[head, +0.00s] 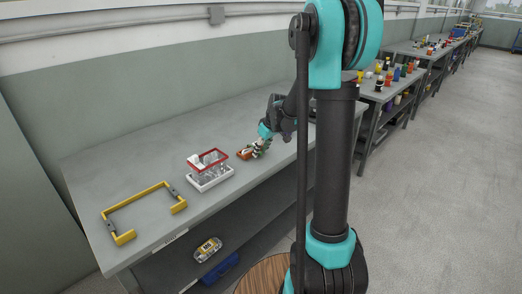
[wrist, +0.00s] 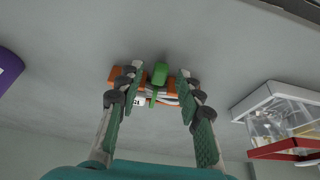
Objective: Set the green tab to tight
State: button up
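The green tab (wrist: 160,73) is a small green block in the wrist view, on an orange device (wrist: 116,74) with a white label. My gripper (wrist: 160,82) is open, with one finger on each side of the tab and visible gaps between. Whether the fingers touch the orange body cannot be told. The fingers hide parts of the device. In the head view the orange device (head: 244,154) lies on the grey bench beside my gripper (head: 257,147); the tab cannot be made out there. The tab's setting cannot be read.
A clear-walled box with a red rim (head: 208,160) stands left of the device; it also shows in the wrist view (wrist: 285,115). A yellow bar frame (head: 150,193) lies farther left. A purple object (wrist: 8,68) is at the wrist view's left edge. Bench between is bare.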

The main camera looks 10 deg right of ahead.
grip_shut()
dwell(0.3)
jog(key=s+d, duration=0.2)
jog(key=s, duration=0.1)
jog(key=shift+d, duration=0.15)
grip_release()
dwell(0.4)
jog(key=v, duration=1.2)
